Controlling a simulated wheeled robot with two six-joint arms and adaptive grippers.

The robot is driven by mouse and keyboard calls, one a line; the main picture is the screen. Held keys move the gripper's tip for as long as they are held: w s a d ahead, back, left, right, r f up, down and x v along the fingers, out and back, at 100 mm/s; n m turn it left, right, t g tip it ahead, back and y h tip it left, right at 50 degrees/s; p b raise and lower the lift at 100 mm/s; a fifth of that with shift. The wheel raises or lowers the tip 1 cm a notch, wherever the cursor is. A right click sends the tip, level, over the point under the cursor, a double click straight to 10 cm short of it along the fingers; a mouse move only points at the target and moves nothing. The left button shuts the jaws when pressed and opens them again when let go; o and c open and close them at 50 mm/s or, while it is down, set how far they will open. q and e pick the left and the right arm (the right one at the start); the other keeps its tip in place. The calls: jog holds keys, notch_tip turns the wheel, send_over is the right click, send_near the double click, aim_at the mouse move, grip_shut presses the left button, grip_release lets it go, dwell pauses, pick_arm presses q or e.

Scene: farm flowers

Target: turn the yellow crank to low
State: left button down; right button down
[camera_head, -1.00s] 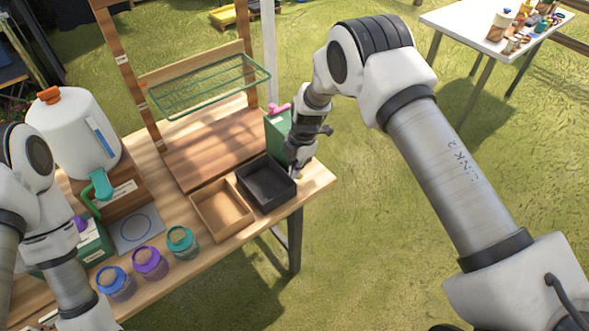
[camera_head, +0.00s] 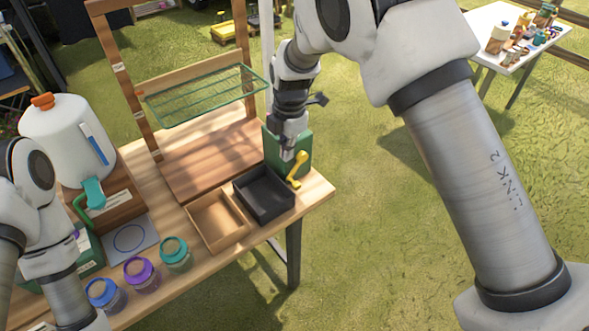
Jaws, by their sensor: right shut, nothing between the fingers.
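The yellow crank (camera_head: 296,169) sits on the front face of a green box (camera_head: 303,145) at the right end of the wooden table. Its arm slants, with one end up to the right and the other down to the left. My right gripper (camera_head: 287,155) points down in front of the green box, just left of the crank's upper end, shut and empty. I cannot tell whether it touches the crank. Any low marking on the box is not readable. My left arm is at the left edge; its gripper is out of view.
A green wire rack (camera_head: 205,98) is above the table, and a white jug (camera_head: 62,140) stands at left.

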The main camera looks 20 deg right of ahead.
jog(key=f+p, duration=0.1)
jog(key=f, duration=0.3)
jog(key=w+d+f+p, duration=0.1)
jog(key=f+p, duration=0.1)
jog(key=f, duration=0.2)
jog(key=f+p, duration=0.1)
jog(key=f, duration=0.3)
jog(key=shift+w+d+f, duration=0.3)
jog(key=shift+d, duration=0.05)
jog(key=shift+d+f, duration=0.3)
jog(key=shift+a, duration=0.1)
